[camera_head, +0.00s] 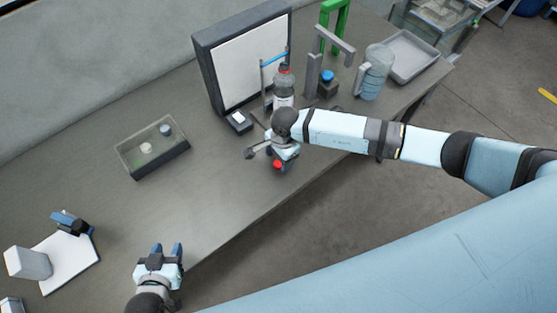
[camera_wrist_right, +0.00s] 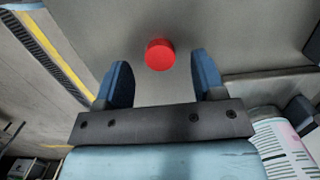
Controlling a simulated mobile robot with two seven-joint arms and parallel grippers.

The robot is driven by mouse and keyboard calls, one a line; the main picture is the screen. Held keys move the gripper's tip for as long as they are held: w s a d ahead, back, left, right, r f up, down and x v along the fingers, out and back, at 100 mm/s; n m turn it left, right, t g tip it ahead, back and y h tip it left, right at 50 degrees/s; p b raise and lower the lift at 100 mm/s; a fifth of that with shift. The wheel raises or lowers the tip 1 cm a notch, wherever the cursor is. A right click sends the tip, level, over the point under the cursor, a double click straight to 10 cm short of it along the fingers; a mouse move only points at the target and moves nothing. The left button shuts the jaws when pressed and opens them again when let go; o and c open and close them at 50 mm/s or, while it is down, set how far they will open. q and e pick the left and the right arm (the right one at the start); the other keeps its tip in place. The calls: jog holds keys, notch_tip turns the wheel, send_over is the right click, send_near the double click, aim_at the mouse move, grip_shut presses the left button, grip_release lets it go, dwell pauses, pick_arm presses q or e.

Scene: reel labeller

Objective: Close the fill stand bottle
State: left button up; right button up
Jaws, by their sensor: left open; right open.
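A small red cap (camera_head: 278,164) lies on the table near its front edge. My right gripper is above it; in the right wrist view the red cap (camera_wrist_right: 160,54) shows just beyond and between the open blue fingers (camera_wrist_right: 163,72), with nothing held. In the head view the right gripper (camera_head: 280,158) points down. A clear bottle (camera_head: 283,88) with some red at its top stands behind it, by a thin stand with a blue bar. A grey stand (camera_head: 313,75) is to its right, beside a dark blue-topped bottle (camera_head: 328,84). My left gripper (camera_head: 170,250) is open and empty at the front left.
A framed white panel (camera_head: 240,70) stands behind. A clear jug (camera_head: 375,72) and grey tray (camera_head: 412,55) are at the right. A shallow clear-sided box (camera_head: 150,150) sits at the left, and a white board (camera_head: 68,262) lies front left. Bare table lies between.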

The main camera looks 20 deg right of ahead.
aim_at(279, 163)
pick_arm(q)
jog(key=shift+s+r, duration=0.1)
jog(key=shift+s, duration=0.1)
pick_arm(e)
jog(key=shift+a+f, duration=0.1)
jog(key=shift+f, duration=0.75)
pick_arm(q)
jog(key=shift+w+r, duration=0.1)
jog(key=shift+w, duration=0.25)
pick_arm(e)
jog(key=c, duration=1)
pick_arm(q)
jog(key=shift+w+r, duration=0.1)
jog(key=shift+w, duration=0.05)
jog(key=shift+a, duration=0.1)
pick_arm(e)
jog(key=shift+r, duration=0.15)
pick_arm(q)
jog(key=shift+r, duration=0.15)
pick_arm(e)
jog(key=shift+r, duration=0.25)
pick_arm(q)
jog(key=shift+s+p, duration=0.25)
jog(key=shift+p, duration=0.35)
jog(key=shift+w+r, duration=0.2)
pick_arm(e)
notch_tip(279, 163, up, 19)
